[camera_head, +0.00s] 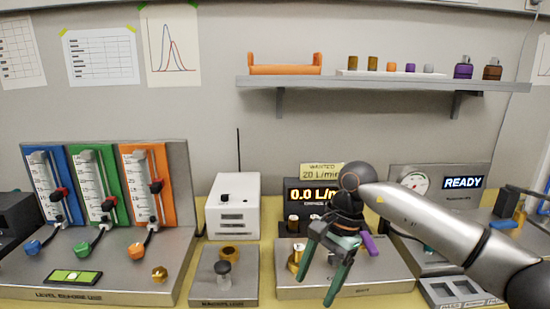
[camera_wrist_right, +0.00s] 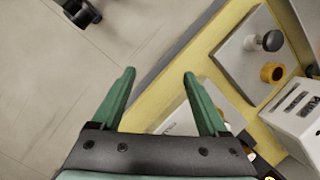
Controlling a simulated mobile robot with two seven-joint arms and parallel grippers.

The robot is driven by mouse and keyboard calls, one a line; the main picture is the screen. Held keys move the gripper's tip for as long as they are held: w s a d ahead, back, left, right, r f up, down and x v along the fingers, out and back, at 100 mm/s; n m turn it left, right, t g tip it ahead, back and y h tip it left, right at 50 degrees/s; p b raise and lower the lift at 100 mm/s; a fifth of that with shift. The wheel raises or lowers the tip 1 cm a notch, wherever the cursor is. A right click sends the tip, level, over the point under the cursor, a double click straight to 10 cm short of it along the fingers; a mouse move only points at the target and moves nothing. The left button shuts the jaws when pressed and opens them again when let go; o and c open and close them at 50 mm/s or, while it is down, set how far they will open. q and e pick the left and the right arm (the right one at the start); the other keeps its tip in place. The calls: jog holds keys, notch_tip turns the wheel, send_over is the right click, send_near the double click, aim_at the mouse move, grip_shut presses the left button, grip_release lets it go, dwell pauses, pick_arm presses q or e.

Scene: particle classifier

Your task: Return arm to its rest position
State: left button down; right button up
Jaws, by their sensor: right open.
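My right arm (camera_head: 435,225) comes in from the right over the bench. Its gripper (camera_head: 316,290) hangs down in front of the plate with the black display (camera_head: 296,190), which reads 0.0 L/min. Its two green fingers are apart with nothing between them. In the right wrist view the right gripper (camera_wrist_right: 159,76) is also open and empty, near the yellow bench edge with the floor beside it. The gripper hides part of the plate and its fittings. My left gripper does not show.
Three flow tubes on blue, green and orange panels (camera_head: 158,160) stand at left. A white box (camera_head: 232,207) with an antenna stands behind a plate with a knob (camera_head: 223,268). A purple part (camera_head: 369,243) is close beside the gripper. The READY display (camera_head: 463,183) is at right. A shelf (camera_head: 300,83) runs above.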

jog(key=s+a+r+m+g+y+p, duration=0.1)
jog(key=s+a+m+y+p, duration=0.1)
jog(key=s+a+m+y, duration=0.45)
jog(key=s+a+r+m+g+y+p, duration=0.1)
jog(key=s+a+m+y, duration=0.25)
jog(key=a+y, duration=0.55)
jog(key=w+d+f+m+t+h+p, duration=0.15)
jog(key=d+f+m+t+h, duration=0.35)
jog(key=m, duration=0.7)
jog(key=w+d+m+t+p, duration=0.1)
jog(key=w+d+m+t, duration=0.1)
jog(key=m+t, duration=0.75)
jog(key=w+d+f+m+t+h+p, duration=0.1)
jog(key=d+f+m+t+h+p, duration=0.25)
jog(key=m, duration=1.05)
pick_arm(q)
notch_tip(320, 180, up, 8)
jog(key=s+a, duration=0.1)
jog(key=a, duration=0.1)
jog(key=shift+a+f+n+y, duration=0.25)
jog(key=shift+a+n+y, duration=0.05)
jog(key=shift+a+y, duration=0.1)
pick_arm(e)
jog(key=s+d+f+m+g+h, duration=0.5)
jog(key=s+d+f+m+h, duration=0.3)
jog(key=s+d+f+m, duration=0.6)
jog(key=s+f, duration=0.3)
jog(key=s, duration=0.1)
jog(key=shift+m+g, duration=0.3)
jog(key=shift+m, duration=0.05)
